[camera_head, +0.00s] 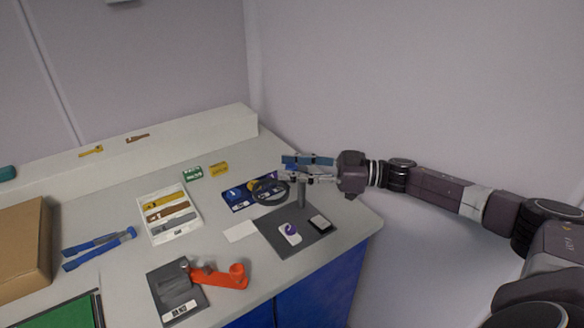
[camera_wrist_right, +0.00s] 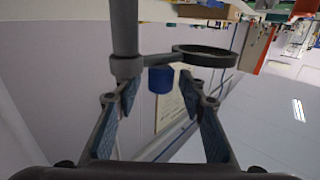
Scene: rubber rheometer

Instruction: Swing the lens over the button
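The lens is a round dark-rimmed magnifier (camera_head: 268,190) on an arm from an upright grey post (camera_head: 302,196). The post stands on a dark base plate (camera_head: 270,227). In the head view the lens is out to the left of the post. A white piece with a purple round mark (camera_head: 290,233), which looks like the button, lies on the plate, clear of the lens. My right gripper (camera_head: 308,171) is open at the post's top. In the right wrist view, the lens ring (camera_wrist_right: 205,56) and a blue knob (camera_wrist_right: 160,80) show; the knob appears between the open fingers (camera_wrist_right: 160,87).
A blue tray (camera_head: 234,206) sits behind the lens. A white tray with tools (camera_head: 168,214), an orange holder (camera_head: 225,278) and blue tongs (camera_head: 98,247) lie farther left. A white card (camera_head: 240,231) lies beside the plate.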

